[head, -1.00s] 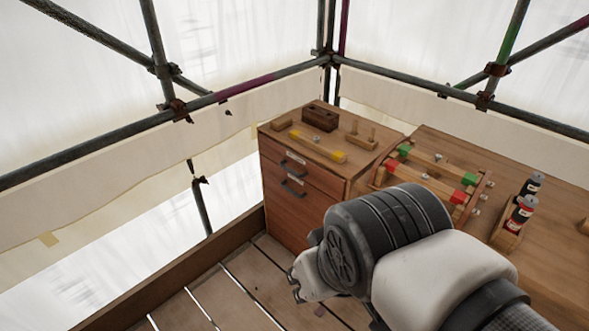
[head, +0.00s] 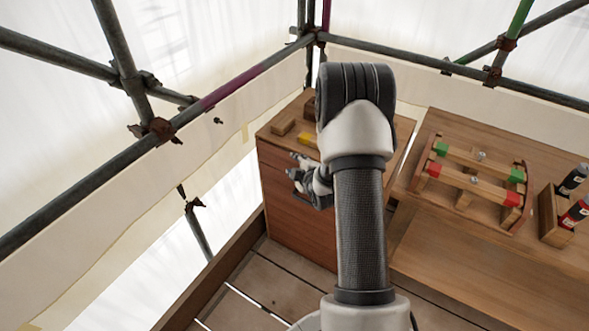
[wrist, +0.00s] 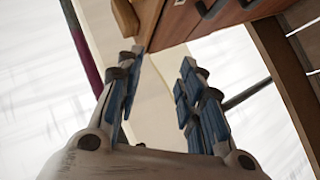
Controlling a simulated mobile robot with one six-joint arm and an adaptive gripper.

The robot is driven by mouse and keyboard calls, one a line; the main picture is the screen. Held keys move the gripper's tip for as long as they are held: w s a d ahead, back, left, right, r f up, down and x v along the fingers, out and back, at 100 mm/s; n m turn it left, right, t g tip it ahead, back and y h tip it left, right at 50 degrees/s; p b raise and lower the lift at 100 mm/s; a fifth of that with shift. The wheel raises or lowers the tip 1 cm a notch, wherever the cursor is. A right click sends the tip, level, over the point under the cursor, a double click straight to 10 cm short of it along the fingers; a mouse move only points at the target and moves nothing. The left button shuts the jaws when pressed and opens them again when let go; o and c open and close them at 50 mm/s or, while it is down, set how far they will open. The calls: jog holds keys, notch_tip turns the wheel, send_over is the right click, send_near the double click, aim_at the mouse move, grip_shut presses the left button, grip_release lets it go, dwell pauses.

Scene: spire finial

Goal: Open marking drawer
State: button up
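The wooden drawer cabinet (head: 295,215) stands at the back. Its red-brown front shows below my gripper; the handles and label plates are hidden behind my gripper in the head view. In the wrist view a dark drawer handle (wrist: 216,9) shows at the top edge on the cabinet front (wrist: 180,22), beyond my fingertips. I cannot read which drawer is the marking one. My gripper (head: 298,165) is in front of the cabinet's upper part. Its blue-padded fingers (wrist: 160,62) are apart with nothing between them, and the handle is not between them.
Wooden blocks (head: 283,127) and a yellow piece (head: 307,139) lie on the cabinet top. A rack with red and green blocks (head: 470,180) and a bottle holder (head: 552,215) are on the bench at right. Scaffold poles (head: 85,185) run at left. The plank floor (head: 262,275) is clear.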

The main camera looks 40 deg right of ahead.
jog(key=s+d+f+n+t+h+p, duration=0.1)
jog(key=s+d+f+n+t+h, duration=0.15)
jog(key=s+f, duration=1.1)
jog(key=shift+m+t, duration=0.25)
jog(key=shift+t, duration=0.2)
jog(key=b+x, duration=0.1)
jog(key=x, duration=0.5)
jog(key=b+x, duration=0.2)
jog(key=x, duration=0.4)
jog(key=a+f+b+x, duration=0.1)
jog(key=b+x, duration=0.1)
jog(key=x, duration=0.5)
jog(key=shift+w, duration=0.2)
jog(key=shift+c, duration=0.2)
grip_shut()
jog(key=shift+a, duration=0.1)
